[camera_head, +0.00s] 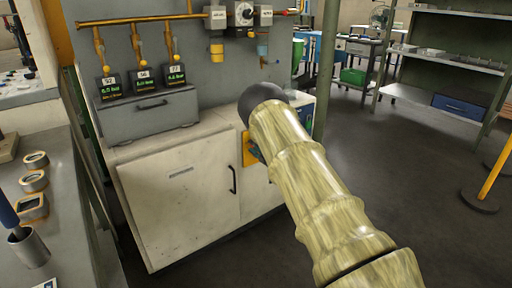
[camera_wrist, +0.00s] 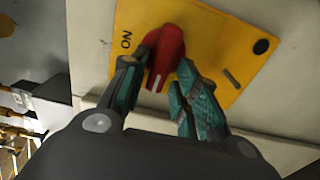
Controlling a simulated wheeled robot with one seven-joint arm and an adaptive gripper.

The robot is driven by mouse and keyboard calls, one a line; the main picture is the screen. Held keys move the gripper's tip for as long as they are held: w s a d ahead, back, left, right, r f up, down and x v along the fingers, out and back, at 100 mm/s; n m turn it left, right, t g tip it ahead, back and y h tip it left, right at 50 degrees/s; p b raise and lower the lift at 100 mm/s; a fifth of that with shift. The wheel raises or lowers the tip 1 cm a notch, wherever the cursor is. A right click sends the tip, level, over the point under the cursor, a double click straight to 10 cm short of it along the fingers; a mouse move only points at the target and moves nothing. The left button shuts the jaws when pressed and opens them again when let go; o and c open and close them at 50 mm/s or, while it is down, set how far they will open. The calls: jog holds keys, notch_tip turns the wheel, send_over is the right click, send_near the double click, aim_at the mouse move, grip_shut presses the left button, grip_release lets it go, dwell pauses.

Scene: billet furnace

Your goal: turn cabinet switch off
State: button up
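The cabinet switch is a red rotary knob (camera_wrist: 167,50) on a yellow plate (camera_wrist: 226,38), with "ON" printed to its left in the wrist view. A white mark on the knob points toward the bottom of that view. My gripper (camera_wrist: 164,62) has its two teal-padded fingers on either side of the knob. The left finger overlaps the knob's edge; a narrow gap shows between the knob's lower part and the right finger. In the head view, my arm hides the gripper and knob; only a sliver of the yellow plate (camera_head: 248,150) shows on the white cabinet (camera_head: 185,190).
A grey drawer box (camera_head: 150,112) with several small displays sits on the cabinet's left top. A bench (camera_head: 70,190) with round parts and a metal cup (camera_head: 28,248) stands at left. Shelves (camera_head: 450,60) and a yellow post (camera_head: 495,170) stand right, with open floor between.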

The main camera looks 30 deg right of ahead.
jog(key=shift+r, duration=0.1)
jog(key=s+d, duration=0.1)
jog(key=s, duration=1.1)
dwell(0.4)
